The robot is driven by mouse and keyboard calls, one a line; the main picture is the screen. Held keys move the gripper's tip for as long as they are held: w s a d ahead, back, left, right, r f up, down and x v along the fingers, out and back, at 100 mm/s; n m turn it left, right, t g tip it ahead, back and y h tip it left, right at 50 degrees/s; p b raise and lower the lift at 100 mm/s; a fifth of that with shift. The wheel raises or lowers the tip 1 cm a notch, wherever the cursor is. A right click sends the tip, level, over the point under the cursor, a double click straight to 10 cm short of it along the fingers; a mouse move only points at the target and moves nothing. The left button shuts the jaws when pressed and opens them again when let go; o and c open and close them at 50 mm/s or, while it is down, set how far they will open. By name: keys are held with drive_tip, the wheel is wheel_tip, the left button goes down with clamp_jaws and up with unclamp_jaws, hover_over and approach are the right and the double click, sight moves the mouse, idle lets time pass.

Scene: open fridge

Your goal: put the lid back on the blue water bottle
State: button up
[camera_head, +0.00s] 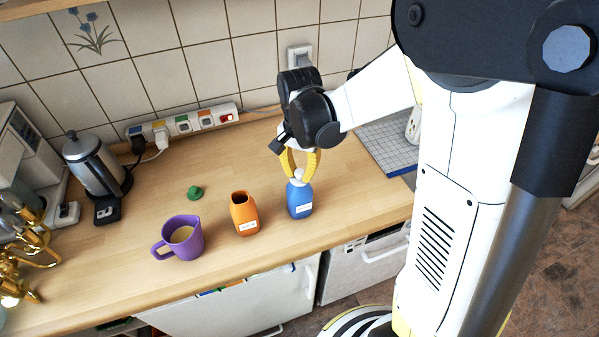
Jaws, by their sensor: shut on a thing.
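The blue water bottle (300,203) stands upright on the wooden counter, with a white label on its front. A small whitish lid (298,177) is at the bottle's mouth. I cannot tell whether it is seated or just held there. My gripper (299,172) points down from above the bottle, its yellow fingers shut on the whitish lid. The fingertips partly hide the lid and the bottle's neck.
An open orange bottle (244,216) stands left of the blue one. A purple mug (181,239), a green lid (195,193) and a kettle (93,165) are farther left. A power strip (185,122) lies along the wall. A grid-patterned board (385,148) is at right.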

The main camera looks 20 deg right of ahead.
idle(0.3)
drive_tip(key=o, duration=0.9)
drive_tip(key=shift+c, duration=0.2)
drive_tip(key=shift+o, duration=0.6)
drive_tip(key=o, duration=0.4)
drive_tip(key=shift+r+p, duration=2.55)
drive_tip(key=shift+r, duration=1)
clamp_jaws()
